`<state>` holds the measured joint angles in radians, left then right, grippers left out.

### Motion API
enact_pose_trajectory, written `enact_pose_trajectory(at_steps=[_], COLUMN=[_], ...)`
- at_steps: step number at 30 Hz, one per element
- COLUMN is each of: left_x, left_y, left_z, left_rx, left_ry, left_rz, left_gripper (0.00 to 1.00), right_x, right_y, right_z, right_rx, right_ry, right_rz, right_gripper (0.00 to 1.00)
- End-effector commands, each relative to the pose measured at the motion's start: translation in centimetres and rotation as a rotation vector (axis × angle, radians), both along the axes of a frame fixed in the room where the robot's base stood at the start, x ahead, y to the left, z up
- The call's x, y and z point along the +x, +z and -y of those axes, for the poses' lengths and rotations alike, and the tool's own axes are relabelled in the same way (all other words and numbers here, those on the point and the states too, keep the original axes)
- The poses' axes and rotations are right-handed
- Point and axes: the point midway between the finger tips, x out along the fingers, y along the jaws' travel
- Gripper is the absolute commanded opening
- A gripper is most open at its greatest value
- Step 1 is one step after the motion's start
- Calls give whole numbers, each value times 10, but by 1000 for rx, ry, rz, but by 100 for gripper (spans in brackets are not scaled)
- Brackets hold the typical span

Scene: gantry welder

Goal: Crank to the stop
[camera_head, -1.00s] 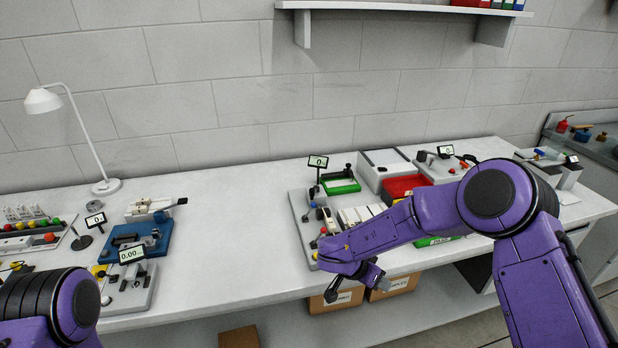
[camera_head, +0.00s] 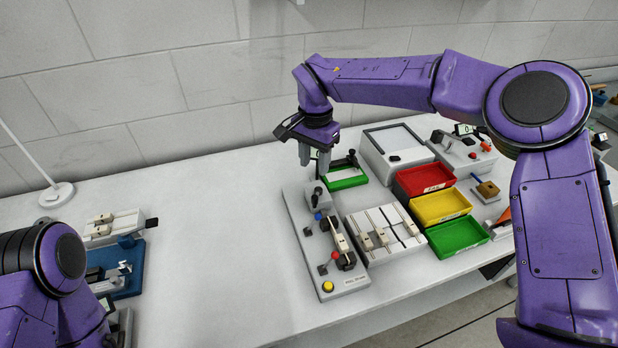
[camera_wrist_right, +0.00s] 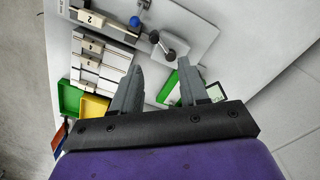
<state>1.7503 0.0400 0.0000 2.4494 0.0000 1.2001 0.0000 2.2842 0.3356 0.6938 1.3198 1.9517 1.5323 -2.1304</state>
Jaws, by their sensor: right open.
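The gantry welder (camera_head: 329,262) is a long light-grey base on the bench with a blue knob, a red knob and a yellow button. At its back end a grey block carries a dark crank (camera_head: 317,190). In the right wrist view the crank (camera_wrist_right: 167,46) shows as a metal arm with dark round ends, just beyond the fingertips. My right gripper (camera_head: 314,162) points down above the back end of the welder, apart from the crank. In the right wrist view its fingers (camera_wrist_right: 158,75) are spread with nothing between them. My left gripper is out of view.
A green-framed device (camera_head: 346,180) with a small display stands close behind the crank. Right of the welder are a slotted white tray (camera_head: 384,235) and red, yellow and green bins (camera_head: 424,180).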

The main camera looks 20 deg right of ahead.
Motion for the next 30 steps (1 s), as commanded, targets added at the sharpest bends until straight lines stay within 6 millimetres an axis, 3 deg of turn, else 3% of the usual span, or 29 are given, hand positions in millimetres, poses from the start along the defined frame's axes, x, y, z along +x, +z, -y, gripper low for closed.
enact_pose_trajectory(at_steps=[15, 25, 26, 29, 30], left_x=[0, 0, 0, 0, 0], left_y=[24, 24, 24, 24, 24], left_z=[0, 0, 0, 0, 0], left_rx=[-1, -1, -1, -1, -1], left_ry=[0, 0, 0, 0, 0], left_rz=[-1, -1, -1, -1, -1], left_gripper=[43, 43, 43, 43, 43], right_x=[0, 0, 0, 0, 0], right_y=[-95, -103, -103, -103, -103], right_z=[-1, 0, 0, 0, 0], right_rx=[-2, -2, -2, -2, -2], right_ry=[3, 0, 0, 0, 0], right_rz=[-3, -1, -1, -1, -1], right_gripper=[44, 44, 37, 5, 0])
